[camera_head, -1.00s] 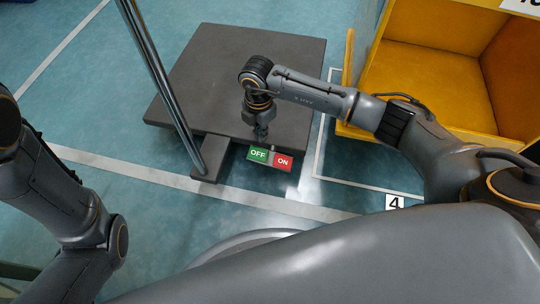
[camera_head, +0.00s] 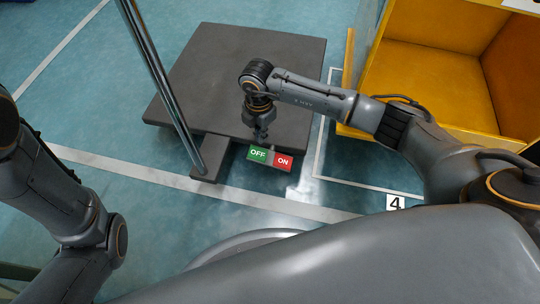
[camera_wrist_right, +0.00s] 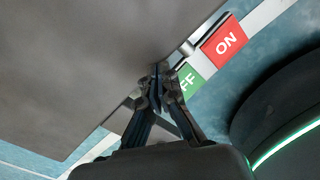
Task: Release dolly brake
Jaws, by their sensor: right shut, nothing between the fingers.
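The dolly is a dark grey flat platform (camera_head: 225,65) with a metal pole (camera_head: 160,85) at its left front. The brake plate at its front edge has a green OFF part (camera_head: 258,154) and a red ON part (camera_head: 283,162). The red ON part also shows in the right wrist view (camera_wrist_right: 228,40), where my fingers partly cover the green OFF part (camera_wrist_right: 190,82). My right gripper (camera_head: 261,140) points down just above the OFF side; its fingers (camera_wrist_right: 157,80) are shut and empty. Whether they touch the brake is unclear. My left arm is at the left, its gripper out of view.
A yellow open-sided box (camera_head: 425,85) stands on the floor at the right. A small sign with a 4 (camera_head: 395,203) lies near white floor lines. The blue-green floor (camera_head: 105,120) left of the dolly is clear.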

